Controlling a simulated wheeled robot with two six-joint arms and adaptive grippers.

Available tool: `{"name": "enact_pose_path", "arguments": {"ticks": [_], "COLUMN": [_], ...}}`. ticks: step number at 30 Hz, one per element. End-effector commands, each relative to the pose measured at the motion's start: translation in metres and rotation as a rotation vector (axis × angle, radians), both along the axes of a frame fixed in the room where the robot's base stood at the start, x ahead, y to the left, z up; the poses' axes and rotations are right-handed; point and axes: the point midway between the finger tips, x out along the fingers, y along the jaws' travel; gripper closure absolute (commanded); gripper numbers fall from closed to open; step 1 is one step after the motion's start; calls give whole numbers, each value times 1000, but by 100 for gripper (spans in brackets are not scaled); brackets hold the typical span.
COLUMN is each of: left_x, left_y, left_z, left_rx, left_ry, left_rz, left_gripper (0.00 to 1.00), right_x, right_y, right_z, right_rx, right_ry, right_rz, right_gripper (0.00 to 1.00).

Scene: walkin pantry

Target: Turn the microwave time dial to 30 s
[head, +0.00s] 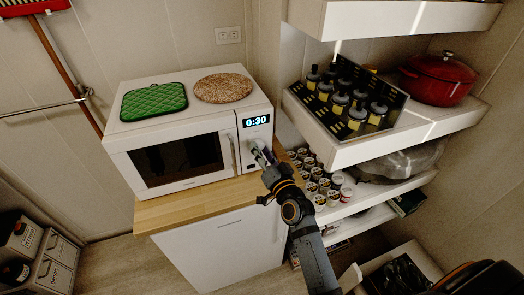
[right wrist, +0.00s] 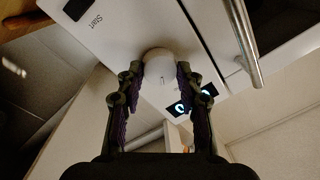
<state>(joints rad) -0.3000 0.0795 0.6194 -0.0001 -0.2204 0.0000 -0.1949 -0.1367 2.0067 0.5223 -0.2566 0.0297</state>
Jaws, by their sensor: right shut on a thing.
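The white microwave (head: 180,160) stands on a wood-topped cabinet, its door closed. Its display (head: 256,121) reads 0:30. In the right wrist view the display (right wrist: 190,105) is partly covered by a finger. My right gripper (head: 262,157) is at the control panel below the display. It is shut on the round white time dial (right wrist: 159,70), with one finger on each side of it. In the head view the gripper mostly hides the dial. My left gripper is not in view.
A green potholder (head: 154,101) and a round speckled mat (head: 223,88) lie on the microwave. The door handle (right wrist: 240,45) is close to the gripper. Shelves on the right hold bottles (head: 357,115), a red pot (head: 440,78) and several small cups (head: 325,184).

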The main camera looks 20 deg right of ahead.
Motion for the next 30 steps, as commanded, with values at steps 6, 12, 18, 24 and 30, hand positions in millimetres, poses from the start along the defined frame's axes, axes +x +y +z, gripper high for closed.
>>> {"name": "enact_pose_path", "arguments": {"ticks": [6, 12, 18, 24, 30], "left_x": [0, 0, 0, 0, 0], "left_y": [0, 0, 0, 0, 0], "left_z": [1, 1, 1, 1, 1], "left_rx": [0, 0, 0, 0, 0], "left_ry": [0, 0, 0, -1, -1], "left_rz": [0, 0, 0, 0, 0], "left_gripper": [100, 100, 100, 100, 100], "right_x": [0, 0, 0, 0, 0], "right_y": [0, 0, 0, 0, 0], "right_z": [0, 0, 0, 0, 0], "right_rx": [44, 52, 51, 51, 50], "right_ry": [2, 1, 1, 1, 1], "right_rz": [0, 0, 0, 0, 0], "right_gripper": [95, 95, 95, 40, 40]}}
